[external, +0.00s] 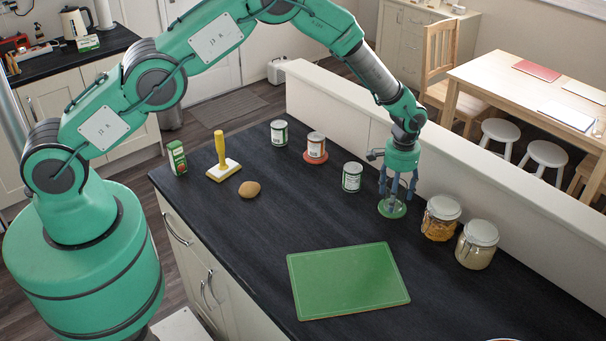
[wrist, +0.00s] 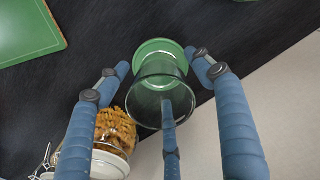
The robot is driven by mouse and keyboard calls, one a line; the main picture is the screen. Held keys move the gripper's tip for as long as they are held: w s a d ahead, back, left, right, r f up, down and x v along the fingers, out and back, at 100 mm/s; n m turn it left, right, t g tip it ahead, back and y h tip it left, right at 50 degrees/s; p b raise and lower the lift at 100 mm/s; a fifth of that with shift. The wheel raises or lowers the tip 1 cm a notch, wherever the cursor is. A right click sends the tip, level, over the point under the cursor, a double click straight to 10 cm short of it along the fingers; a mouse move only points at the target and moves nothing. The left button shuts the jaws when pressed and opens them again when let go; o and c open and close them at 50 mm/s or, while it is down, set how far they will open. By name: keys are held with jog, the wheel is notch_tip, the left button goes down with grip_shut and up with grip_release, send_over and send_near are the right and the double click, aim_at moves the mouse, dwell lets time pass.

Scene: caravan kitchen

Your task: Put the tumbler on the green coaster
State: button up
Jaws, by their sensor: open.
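The tumbler (wrist: 147,92) is clear, slightly green glass. In the wrist view it appears to stand upright with its base on the round green coaster (wrist: 158,43), whose rim shows beyond the base. In the external view the coaster (external: 392,210) lies on the dark counter near the low wall, and the glass is hard to make out between my fingers. My gripper (external: 398,188) points down over the coaster. Its blue fingers, also in the wrist view (wrist: 161,72), are spread around the tumbler, open; whether any finger touches the glass I cannot tell.
Jars of pasta (external: 440,218) and pale contents (external: 477,244) stand close to the right of my gripper. A tin (external: 352,177) stands to its left. A green board (external: 347,280) lies in front. A low white wall (external: 480,180) runs behind.

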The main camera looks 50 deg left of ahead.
notch_tip(320, 180, up, 10)
jog(key=b, duration=0.1)
jog(key=shift+r, duration=0.2)
dwell(0.4)
jog(key=shift+r, duration=0.1)
dwell(0.3)
